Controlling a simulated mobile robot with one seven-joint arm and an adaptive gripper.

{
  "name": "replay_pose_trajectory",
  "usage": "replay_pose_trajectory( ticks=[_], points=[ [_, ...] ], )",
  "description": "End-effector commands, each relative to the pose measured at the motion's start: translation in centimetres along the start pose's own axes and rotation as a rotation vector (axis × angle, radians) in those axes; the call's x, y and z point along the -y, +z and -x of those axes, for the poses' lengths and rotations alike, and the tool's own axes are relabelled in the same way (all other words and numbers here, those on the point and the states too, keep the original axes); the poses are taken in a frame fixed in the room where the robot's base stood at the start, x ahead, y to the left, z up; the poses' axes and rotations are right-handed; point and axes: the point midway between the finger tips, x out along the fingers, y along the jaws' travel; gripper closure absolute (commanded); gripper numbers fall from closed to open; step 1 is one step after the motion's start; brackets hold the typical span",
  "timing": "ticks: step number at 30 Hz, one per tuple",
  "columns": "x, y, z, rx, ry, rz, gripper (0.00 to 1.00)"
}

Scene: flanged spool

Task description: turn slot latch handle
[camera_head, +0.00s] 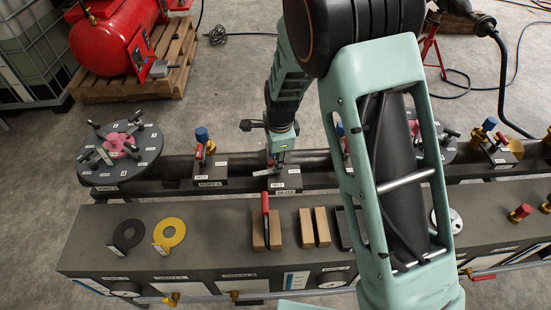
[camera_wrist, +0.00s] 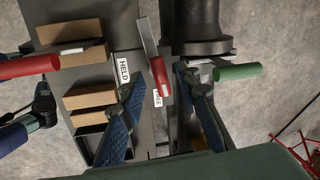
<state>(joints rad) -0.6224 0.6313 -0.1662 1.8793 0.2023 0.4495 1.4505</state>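In the wrist view, a flat metal lever with a red grip (camera_wrist: 158,77) lies at the middle, beside white labels, one reading HELD (camera_wrist: 124,68). My gripper (camera_wrist: 161,80) is open, with its blue-padded fingers on either side of the red grip and a visible gap to each. I cannot tell how far the fingertips are above the grip. In the head view, my gripper (camera_head: 277,162) points down at a small labelled block (camera_head: 287,180) on the rear rail. There the gripper mostly hides the lever.
A green handle (camera_wrist: 238,71) sticks out just right of my right finger. A flanged disc (camera_head: 140,165) stands at the left. My arm hides part of the right side.

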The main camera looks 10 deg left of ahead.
Motion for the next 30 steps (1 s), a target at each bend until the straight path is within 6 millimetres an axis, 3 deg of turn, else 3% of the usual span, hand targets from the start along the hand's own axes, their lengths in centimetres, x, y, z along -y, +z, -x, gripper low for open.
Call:
replay_pose_trajectory(
  ticks=[16,21,30],
  points=[
    [0.1,0.0,9.8,0.0,-0.004,0.001,0.7],
    [0.0,0.1,11.1,0.001,-0.002,0.002,0.7],
    [0.0,0.0,11.3,0.0,-0.001,0.001,0.7]
  ],
)
